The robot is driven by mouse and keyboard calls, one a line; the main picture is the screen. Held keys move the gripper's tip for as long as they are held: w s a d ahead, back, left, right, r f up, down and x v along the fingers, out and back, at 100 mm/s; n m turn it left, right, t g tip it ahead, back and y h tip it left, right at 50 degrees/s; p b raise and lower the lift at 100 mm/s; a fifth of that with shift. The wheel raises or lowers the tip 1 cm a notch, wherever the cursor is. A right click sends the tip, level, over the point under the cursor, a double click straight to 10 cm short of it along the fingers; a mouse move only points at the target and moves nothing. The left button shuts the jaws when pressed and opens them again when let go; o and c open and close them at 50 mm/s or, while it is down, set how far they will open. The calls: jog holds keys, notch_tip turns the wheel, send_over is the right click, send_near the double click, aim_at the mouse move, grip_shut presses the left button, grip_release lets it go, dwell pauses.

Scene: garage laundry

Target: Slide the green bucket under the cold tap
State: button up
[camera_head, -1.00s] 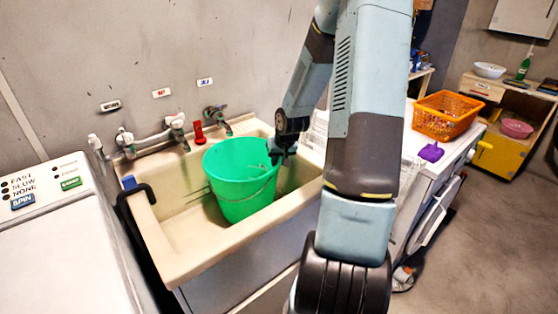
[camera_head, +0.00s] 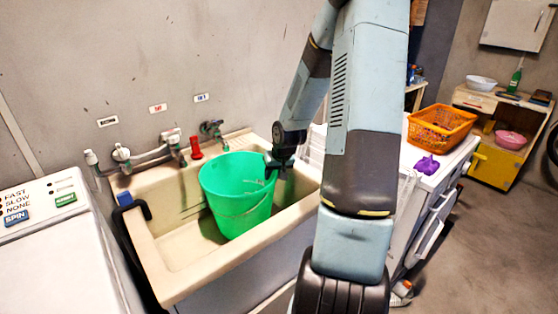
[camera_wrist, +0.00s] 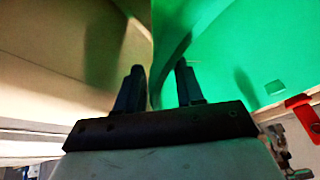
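The green bucket (camera_head: 236,195) stands upright in the beige sink (camera_head: 172,262), towards its right side. Taps sit along the wall behind: a mixer-like pair on the left (camera_head: 122,156) and middle (camera_head: 174,139), and a separate tap (camera_head: 213,130) on the right. Their wall labels are too small to read surely; the middle one looks red, the right one (camera_head: 201,98) bluish. My gripper (camera_head: 278,170) is at the bucket's right rim. In the wrist view my gripper's fingers (camera_wrist: 158,85) are apart, with the bucket's edge between them and its green wall (camera_wrist: 235,45) on the right.
A red object (camera_head: 196,149) stands on the sink's back ledge. A white washing machine (camera_head: 55,255) is left of the sink. On the right, an orange basket (camera_head: 440,128) and a purple item (camera_head: 427,165) sit on a white top. The sink's left part is free.

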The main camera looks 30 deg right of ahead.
jog(key=v, duration=1.2)
jog(key=shift+r, duration=0.3)
jog(key=shift+s, duration=0.1)
dwell(0.3)
dwell(0.5)
jog(key=s+a+r+n+g+h, duration=0.1)
jog(key=s+a+r+n+h, duration=0.15)
jog(key=s+a+r, duration=0.85)
jog(key=s+a+r+t+y, duration=0.1)
jog(key=s+a+r, duration=0.4)
jog(key=s, duration=0.6)
notch_tip(320, 180, up, 3)
jog(key=shift+f+t+y, duration=0.2)
jog(key=shift+t+y, duration=0.2)
jog(key=shift+y, duration=0.15)
